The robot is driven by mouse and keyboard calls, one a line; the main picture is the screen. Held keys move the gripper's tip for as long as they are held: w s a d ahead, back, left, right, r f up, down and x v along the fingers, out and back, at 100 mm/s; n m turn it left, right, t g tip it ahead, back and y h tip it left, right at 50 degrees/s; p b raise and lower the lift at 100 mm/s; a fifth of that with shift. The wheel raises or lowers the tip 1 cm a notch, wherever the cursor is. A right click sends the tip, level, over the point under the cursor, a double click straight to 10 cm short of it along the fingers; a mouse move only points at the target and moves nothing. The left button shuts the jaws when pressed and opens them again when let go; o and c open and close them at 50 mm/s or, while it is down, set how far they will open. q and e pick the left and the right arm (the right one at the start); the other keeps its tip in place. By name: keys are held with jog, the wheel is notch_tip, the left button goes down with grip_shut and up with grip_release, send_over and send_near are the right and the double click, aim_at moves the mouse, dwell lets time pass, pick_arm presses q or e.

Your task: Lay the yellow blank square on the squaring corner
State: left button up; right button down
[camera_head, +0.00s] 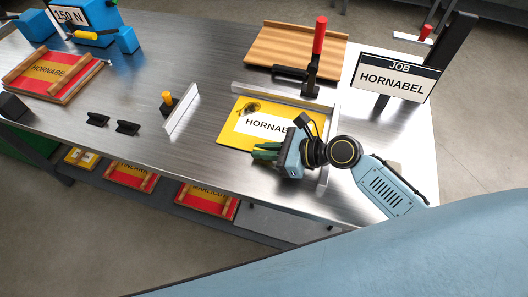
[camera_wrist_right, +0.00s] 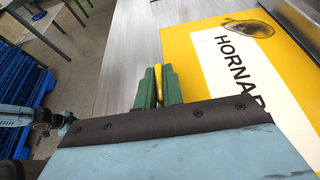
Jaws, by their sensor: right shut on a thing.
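The yellow blank (camera_head: 228,133) has a white HORNABEL label and a dark oval mark. It lies at the squaring corner (camera_head: 265,95), whose pale metal bars run along its far side and down its right side. I cannot tell whether its edges touch the bars. My right gripper (camera_head: 262,151) is at the blank's near edge, its green fingers shut on a yellow strip that appears to be that edge. The wrist view shows the fingers (camera_wrist_right: 158,86) around this strip, with the blank (camera_wrist_right: 184,55) extending to the right.
A red-handled clamp (camera_head: 312,72) stands behind the corner, before a slatted wooden board (camera_head: 290,48). A JOB HORNABEL sign (camera_head: 395,79) is at right. A pale upright plate (camera_head: 182,110) with a yellow knob stands left. Bare steel lies between it and the blank.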

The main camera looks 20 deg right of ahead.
pick_arm(q)
jog(key=shift+w+a, duration=0.55)
jog(key=shift+a, duration=0.05)
pick_arm(e)
jog(key=shift+f, duration=0.15)
jog(key=c, duration=1.6)
grip_release()
pick_arm(q)
jog(key=shift+s+d, duration=0.2)
jog(key=shift+s, duration=0.25)
pick_arm(e)
jog(key=shift+o, duration=0.4)
pick_arm(q)
jog(key=shift+s, duration=0.1)
